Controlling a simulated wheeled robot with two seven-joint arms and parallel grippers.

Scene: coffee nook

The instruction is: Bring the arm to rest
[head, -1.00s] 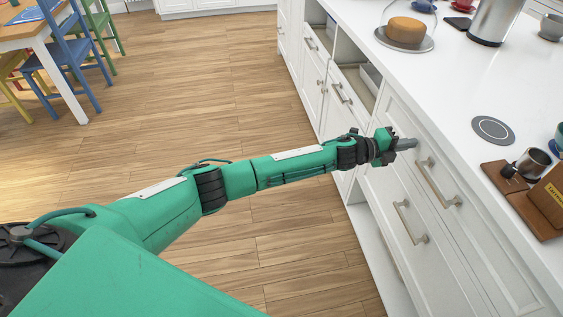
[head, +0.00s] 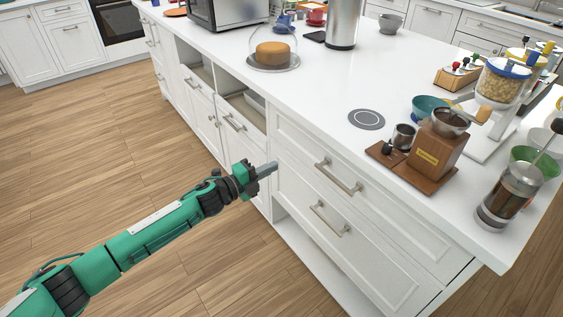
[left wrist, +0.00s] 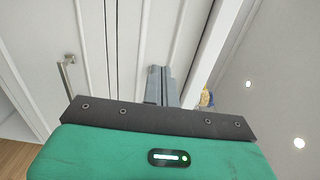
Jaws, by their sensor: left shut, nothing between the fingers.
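My left arm (head: 150,233) reaches in from the lower left in the head view, over the wood floor. My left gripper (head: 266,170) is shut and empty. It is in front of the white drawer fronts of the counter, below the countertop edge; whether it touches them I cannot tell. In the left wrist view the shut grey fingers (left wrist: 158,86) point toward white panels, with a bar handle (left wrist: 67,75) to the left. My right gripper is in neither view.
The white counter (head: 310,105) has drawer handles (head: 338,176) sticking out near the gripper. On top are a cake under a glass dome (head: 273,52), a coffee grinder (head: 437,148), a French press (head: 508,195) and a round disc (head: 367,119). The floor (head: 110,150) left of the counter is clear.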

